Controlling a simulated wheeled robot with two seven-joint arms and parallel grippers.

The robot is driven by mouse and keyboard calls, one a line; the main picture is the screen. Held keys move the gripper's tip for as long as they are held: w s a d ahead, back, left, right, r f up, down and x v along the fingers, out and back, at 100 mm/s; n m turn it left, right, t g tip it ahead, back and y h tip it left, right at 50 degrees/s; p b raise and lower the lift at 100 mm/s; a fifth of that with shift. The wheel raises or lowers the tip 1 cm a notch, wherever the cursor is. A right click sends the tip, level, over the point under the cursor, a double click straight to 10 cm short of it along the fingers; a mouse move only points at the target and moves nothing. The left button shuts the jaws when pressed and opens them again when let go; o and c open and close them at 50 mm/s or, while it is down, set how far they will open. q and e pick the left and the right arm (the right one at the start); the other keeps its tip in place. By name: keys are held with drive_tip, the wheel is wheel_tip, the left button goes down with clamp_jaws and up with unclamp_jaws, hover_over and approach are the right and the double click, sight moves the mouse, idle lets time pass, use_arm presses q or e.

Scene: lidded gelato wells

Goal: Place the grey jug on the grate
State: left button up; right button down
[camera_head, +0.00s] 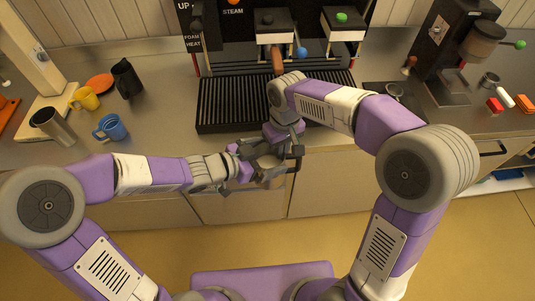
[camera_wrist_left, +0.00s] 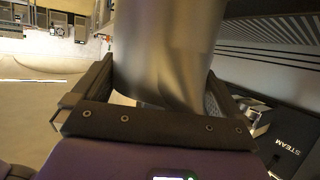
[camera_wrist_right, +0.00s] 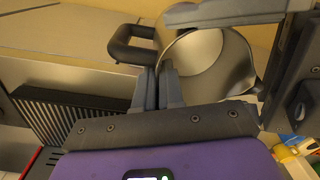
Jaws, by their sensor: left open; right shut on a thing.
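The grey jug (camera_head: 267,161) is held off the counter, in front of its edge, between my two grippers and mostly hidden in the head view. It fills the middle of the left wrist view (camera_wrist_left: 165,45). In the right wrist view its round open mouth (camera_wrist_right: 212,62) and dark handle (camera_wrist_right: 122,48) show. My right gripper (camera_wrist_right: 158,82) is shut on the jug at its wall; the exact contact is unclear. My left gripper (camera_head: 252,172) is open, its fingers on either side of the jug. The black ribbed grate (camera_head: 222,108) lies under the machine, with its visible left part bare.
A grinder (camera_head: 440,60) stands at the right. My right arm crosses over the grate's right part.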

use_arm(q)
drive_tip(key=shift+w+d+f, duration=0.1)
drive_tip(key=shift+w, duration=0.05)
use_arm(e)
drive_tip(key=shift+s, duration=0.1)
use_arm(q)
drive_tip(key=shift+c, duration=0.2)
use_arm(e)
drive_tip(key=shift+a, duration=0.1)
use_arm(q)
drive_tip(key=c, duration=0.7)
drive_tip(key=shift+c, duration=0.8)
use_arm(e)
drive_tip(key=c, duration=1.6)
unclamp_jaws()
drive_tip(key=o, duration=0.4)
drive_tip(key=shift+o, duration=0.2)
